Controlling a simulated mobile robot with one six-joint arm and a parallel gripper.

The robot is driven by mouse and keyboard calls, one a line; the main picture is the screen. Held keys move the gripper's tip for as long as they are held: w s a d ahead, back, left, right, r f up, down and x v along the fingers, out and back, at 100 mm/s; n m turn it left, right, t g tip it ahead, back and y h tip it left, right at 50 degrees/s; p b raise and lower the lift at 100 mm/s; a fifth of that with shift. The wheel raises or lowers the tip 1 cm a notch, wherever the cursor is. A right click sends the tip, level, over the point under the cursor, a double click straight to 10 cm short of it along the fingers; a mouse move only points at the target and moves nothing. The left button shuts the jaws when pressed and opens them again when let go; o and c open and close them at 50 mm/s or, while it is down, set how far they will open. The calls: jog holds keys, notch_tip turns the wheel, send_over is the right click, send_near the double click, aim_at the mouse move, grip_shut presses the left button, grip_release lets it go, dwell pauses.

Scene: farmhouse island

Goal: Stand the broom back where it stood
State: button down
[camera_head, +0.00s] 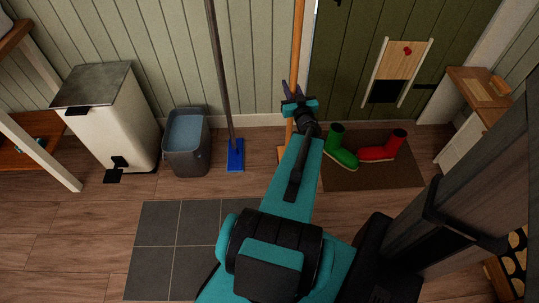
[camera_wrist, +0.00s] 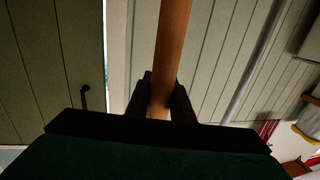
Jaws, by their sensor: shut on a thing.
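The broom (camera_head: 298,45) has an orange-brown wooden handle and stands close to upright near the panelled wall, left of the dark green door. Its lower end shows only as a sliver beside my arm, so I cannot tell whether it touches the floor. My gripper (camera_head: 293,92) is shut on the handle. In the wrist view, the handle (camera_wrist: 172,40) runs up between the two dark fingers of my gripper (camera_wrist: 160,102).
A grey-handled mop with a blue head (camera_head: 235,155) stands to the left, beside a grey bucket (camera_head: 185,158) and a pedal bin (camera_head: 120,125). Green boots (camera_head: 338,148) and red boots (camera_head: 380,152) are on a brown mat (camera_head: 375,178) to the right. Grey tiles (camera_head: 170,250) lie in front.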

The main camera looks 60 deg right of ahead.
jog(key=shift+w, duration=0.3)
jog(key=w+a+f+b+x, duration=0.1)
jog(key=w+a+b+x, duration=0.1)
jog(key=b+x, duration=0.5)
jog(key=x, duration=0.6)
jog(key=shift+b, duration=0.3)
jog(key=shift+f, duration=0.15)
dwell(0.4)
jog(key=shift+w+d+f+b, duration=0.25)
jog(key=shift+w+f, duration=0.1)
jog(key=shift+f, duration=0.2)
jog(key=shift+w+d+f+b, duration=0.2)
jog(key=shift+w+f+b, duration=0.1)
jog(key=shift+f, duration=0.25)
jog(key=shift+w+d+f+b, duration=0.25)
jog(key=shift+w+f, duration=0.1)
jog(key=shift+f, duration=0.2)
